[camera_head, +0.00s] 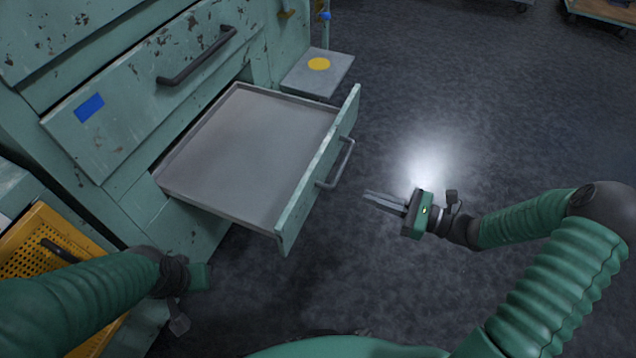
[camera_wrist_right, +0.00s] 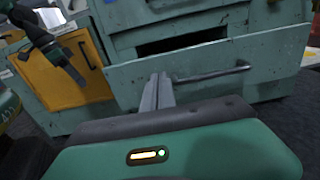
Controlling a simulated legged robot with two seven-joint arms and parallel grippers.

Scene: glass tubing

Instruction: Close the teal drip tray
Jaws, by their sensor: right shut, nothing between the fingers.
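The teal drip tray (camera_head: 250,150) is a drawer pulled out of the teal cabinet, with an empty grey inside and a teal front panel. Its dark bar handle (camera_head: 338,165) is on the outer face; the handle also shows in the right wrist view (camera_wrist_right: 215,74). My right gripper (camera_head: 367,197) is shut and empty, apart from the front panel and to the right of the handle in the head view. In the right wrist view its fingers (camera_wrist_right: 157,78) point at the front panel (camera_wrist_right: 225,90).
Another drawer front with a dark handle (camera_head: 197,56) and a blue label (camera_head: 89,108) is above the tray. A grey side shelf with a yellow disc (camera_head: 318,64) is beyond it. A yellow perforated panel (camera_head: 45,250) is at lower left. The floor right of the tray is clear.

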